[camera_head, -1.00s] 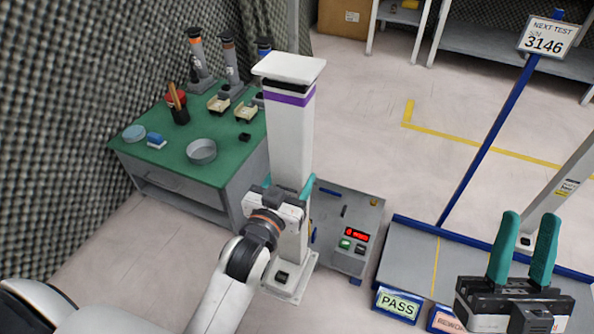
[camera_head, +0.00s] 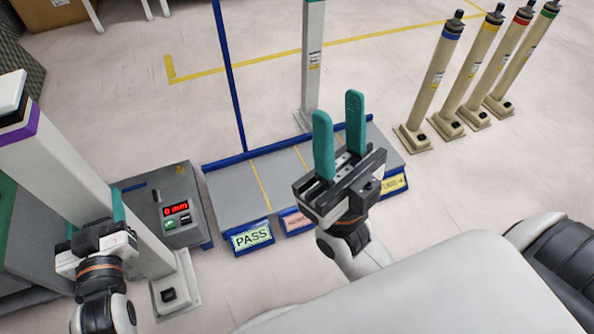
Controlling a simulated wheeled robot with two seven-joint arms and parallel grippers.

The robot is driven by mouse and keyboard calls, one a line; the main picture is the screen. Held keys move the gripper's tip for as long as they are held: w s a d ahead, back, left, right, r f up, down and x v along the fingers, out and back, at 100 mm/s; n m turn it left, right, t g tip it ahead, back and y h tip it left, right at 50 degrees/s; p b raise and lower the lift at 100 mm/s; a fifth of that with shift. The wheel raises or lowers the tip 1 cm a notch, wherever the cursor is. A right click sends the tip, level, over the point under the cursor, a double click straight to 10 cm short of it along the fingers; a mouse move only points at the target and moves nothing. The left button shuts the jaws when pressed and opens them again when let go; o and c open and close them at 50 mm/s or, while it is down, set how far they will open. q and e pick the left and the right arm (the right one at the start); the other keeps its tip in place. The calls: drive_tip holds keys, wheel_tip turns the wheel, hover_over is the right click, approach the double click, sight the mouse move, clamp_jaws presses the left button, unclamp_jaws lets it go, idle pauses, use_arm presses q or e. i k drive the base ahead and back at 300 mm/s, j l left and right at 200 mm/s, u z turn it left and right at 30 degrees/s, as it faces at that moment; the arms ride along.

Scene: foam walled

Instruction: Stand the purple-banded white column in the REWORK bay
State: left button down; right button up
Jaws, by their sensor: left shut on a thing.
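The purple-banded white column (camera_head: 60,165) is at the left, with a dark purple band near its top and a white foot plate (camera_head: 175,292) low down. My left gripper (camera_head: 95,228) is shut around its shaft. I cannot tell whether the foot touches the floor. The REWORK bay sits in a grey blue-edged platform (camera_head: 228,206), behind a pink label (camera_head: 296,221), right of the PASS label (camera_head: 251,237). My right gripper (camera_head: 339,135) is open and empty, its teal fingers up, hiding part of the platform's middle and right.
A grey test box (camera_head: 165,197) reading 0 mm stands between column and platform. A pale column (camera_head: 313,85) stands at the platform's rear edge, near a blue pole (camera_head: 229,80). Several beige columns with coloured bands (camera_head: 432,88) stand at the right.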

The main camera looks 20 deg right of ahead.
sight(283, 174)
drive_tip(key=l, duration=1.15)
drive_tip(key=i+l, duration=0.1)
drive_tip(key=l, duration=1)
